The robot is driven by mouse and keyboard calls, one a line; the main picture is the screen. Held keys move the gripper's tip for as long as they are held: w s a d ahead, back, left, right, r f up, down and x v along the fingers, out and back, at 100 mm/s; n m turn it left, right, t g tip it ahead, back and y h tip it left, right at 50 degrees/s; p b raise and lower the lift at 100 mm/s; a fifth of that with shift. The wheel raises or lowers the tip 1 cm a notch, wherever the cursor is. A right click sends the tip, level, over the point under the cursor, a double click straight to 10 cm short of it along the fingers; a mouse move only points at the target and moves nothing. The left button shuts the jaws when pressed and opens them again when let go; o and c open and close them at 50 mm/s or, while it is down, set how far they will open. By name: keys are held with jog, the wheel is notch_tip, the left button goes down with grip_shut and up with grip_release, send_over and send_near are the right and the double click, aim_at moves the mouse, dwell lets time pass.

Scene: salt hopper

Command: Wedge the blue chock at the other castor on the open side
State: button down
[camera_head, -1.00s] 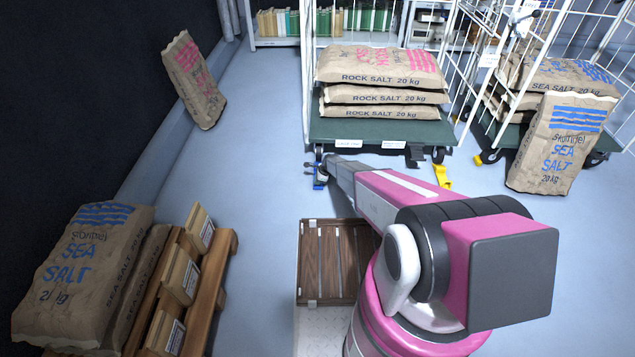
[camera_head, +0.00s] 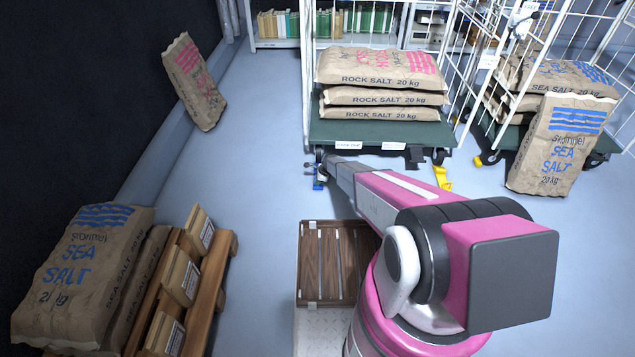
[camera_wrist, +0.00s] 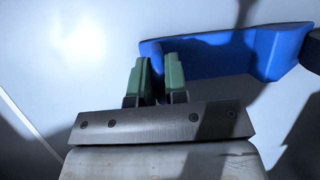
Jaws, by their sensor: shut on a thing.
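The blue chock (camera_head: 317,184) is on or just above the floor at the front left corner of the rock salt trolley (camera_head: 345,133), close to the front left castor (camera_head: 320,153). In the wrist view the blue chock (camera_wrist: 235,55) lies at my gripper's fingertips, its left end at the two green fingers. My gripper (camera_wrist: 158,75) is shut on the chock; the exact contact is in shadow. In the head view my forearm hides part of this area. The trolley's front right castor (camera_head: 438,156) has a yellow chock (camera_head: 442,178) beside it.
Rock salt sacks (camera_head: 380,67) lie on the trolley. A second caged trolley with sea salt sacks stands at right, a sack (camera_head: 557,145) leaning there. A wooden slatted box (camera_head: 325,262) is below my arm. A pallet (camera_head: 210,300) stands at left. Floor between is clear.

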jog(key=shift+w, duration=0.5)
jog(key=c, duration=1.1)
grip_release()
jog(key=shift+f, duration=0.1)
jog(key=shift+o, duration=0.2)
jog(key=shift+s, duration=0.1)
jog(key=shift+s+d+r, duration=0.1)
jog(key=shift+d+r, duration=0.1)
jog(key=shift+r, duration=0.15)
jog(key=s+d+r+n+h, duration=0.1)
jog(key=s+d+r+n, duration=0.2)
jog(key=s+r, duration=0.5)
jog(key=s+d+r+n, duration=0.2)
jog(key=s+d+r, duration=0.15)
jog(key=r, duration=0.85)
jog(key=s+d+r+n+h, duration=0.1)
jog(key=s+d+r+n, duration=0.25)
jog(key=s+r, duration=0.45)
jog(key=s+d+r+n+h, duration=0.1)
jog(key=s+d+r+n, duration=0.3)
jog(key=s+r, duration=0.6)
jog(key=s+d+r+n+g+h, duration=0.1)
jog(key=s+d+r+n, duration=0.3)
jog(key=s+r, duration=0.6)
notch_tip(320, 180, up, 2)
jog(key=shift+s+r+n, duration=0.25)
jog(key=shift+s+n, duration=0.05)
jog(key=shift+n, duration=0.25)
